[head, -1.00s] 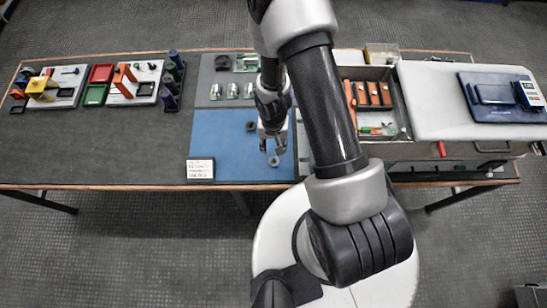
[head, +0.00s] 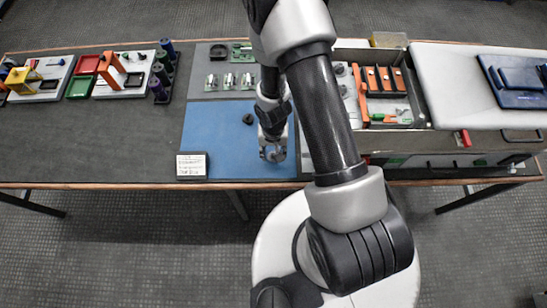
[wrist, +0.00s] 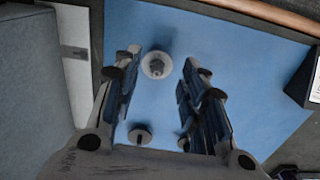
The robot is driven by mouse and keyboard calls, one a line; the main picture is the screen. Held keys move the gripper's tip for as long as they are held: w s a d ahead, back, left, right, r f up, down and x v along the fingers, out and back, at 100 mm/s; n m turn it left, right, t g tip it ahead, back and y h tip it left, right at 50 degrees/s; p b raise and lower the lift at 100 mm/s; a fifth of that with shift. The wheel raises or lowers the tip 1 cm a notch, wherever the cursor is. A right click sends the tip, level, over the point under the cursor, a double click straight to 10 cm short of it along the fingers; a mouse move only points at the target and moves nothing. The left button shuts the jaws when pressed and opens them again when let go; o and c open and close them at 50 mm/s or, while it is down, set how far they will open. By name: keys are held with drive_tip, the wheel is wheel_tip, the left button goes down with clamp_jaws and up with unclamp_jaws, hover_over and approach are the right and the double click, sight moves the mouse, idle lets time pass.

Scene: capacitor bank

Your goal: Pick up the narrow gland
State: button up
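A small grey gland (wrist: 156,66) with a round base and a narrower top stands on the blue mat (wrist: 215,50). In the wrist view it lies between the tips of my gripper (wrist: 158,72), with a gap on both sides. My gripper is open and empty. In the head view my gripper (head: 273,153) is low over the near part of the mat and largely hides this gland. A second, dark round piece (head: 248,119) stands farther back on the mat, left of my arm. I cannot tell from size alone which piece is the narrow one.
A small label sign (head: 192,165) stands at the mat's front left corner. Metal parts (head: 229,81) sit on a grey mat behind. A bin with orange parts (head: 385,82) is to the right. Coloured fixtures (head: 120,75) are at left. The mat's left side is clear.

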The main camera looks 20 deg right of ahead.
sight(273, 153)
drive_tip(key=f, duration=0.1)
drive_tip(key=f+b, duration=0.1)
drive_tip(key=f, duration=0.1)
drive_tip(key=w+f+b, duration=0.1)
drive_tip(key=shift+w+d+f, duration=0.1)
drive_tip(key=shift+d+f, duration=0.15)
drive_tip(key=shift+d, duration=0.05)
drive_tip(key=shift+f+b, duration=0.3)
drive_tip(key=shift+b, duration=0.1)
drive_tip(key=shift+r, duration=0.1)
drive_tip(key=shift+c, duration=0.6)
drive_tip(key=c, duration=0.3)
drive_tip(key=shift+c, duration=0.2)
wheel_tip(273, 153, up, 20)
drive_tip(key=p, duration=2)
